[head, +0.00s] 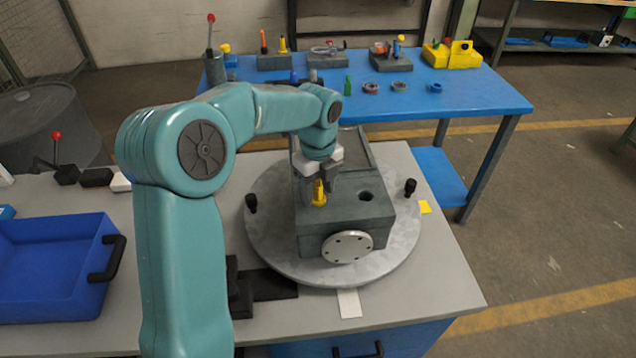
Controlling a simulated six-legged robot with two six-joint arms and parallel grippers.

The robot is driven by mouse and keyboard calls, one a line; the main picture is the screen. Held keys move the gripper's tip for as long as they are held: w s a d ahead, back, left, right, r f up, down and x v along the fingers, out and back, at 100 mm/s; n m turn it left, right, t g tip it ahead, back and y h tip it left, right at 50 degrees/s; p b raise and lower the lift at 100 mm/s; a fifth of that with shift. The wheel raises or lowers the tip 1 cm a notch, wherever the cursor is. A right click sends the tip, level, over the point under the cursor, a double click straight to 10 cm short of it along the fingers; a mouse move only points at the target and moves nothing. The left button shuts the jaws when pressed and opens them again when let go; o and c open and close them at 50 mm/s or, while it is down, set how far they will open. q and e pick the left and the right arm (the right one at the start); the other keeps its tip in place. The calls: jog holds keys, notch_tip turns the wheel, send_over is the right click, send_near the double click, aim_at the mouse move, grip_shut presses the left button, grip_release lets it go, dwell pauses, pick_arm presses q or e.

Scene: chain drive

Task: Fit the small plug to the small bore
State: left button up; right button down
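A dark grey housing block (325,220) sits on a round grey plate. An open dark bore (366,196) shows in its top, at the right. My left gripper (319,186) points down over the left part of the block's top, its fingers on either side of a yellow plug (319,198). The gripper looks shut on it. The plug's lower end is at the block's top face; whether it sits in a bore there is hidden. I cannot tell by size whether this is the small plug. My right gripper is not in view.
The round plate (270,238) bears two black knobs, left (251,204) and right (410,187). A blue bin (55,265) stands at the left of the grey bench. A blue table (470,95) behind holds fixtures and small parts, including a green piece (347,86).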

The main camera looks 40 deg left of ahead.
pick_arm(q)
notch_tip(320, 180, up, 16)
jog(key=p, duration=0.1)
jog(key=shift+r, duration=0.15)
dwell(0.7)
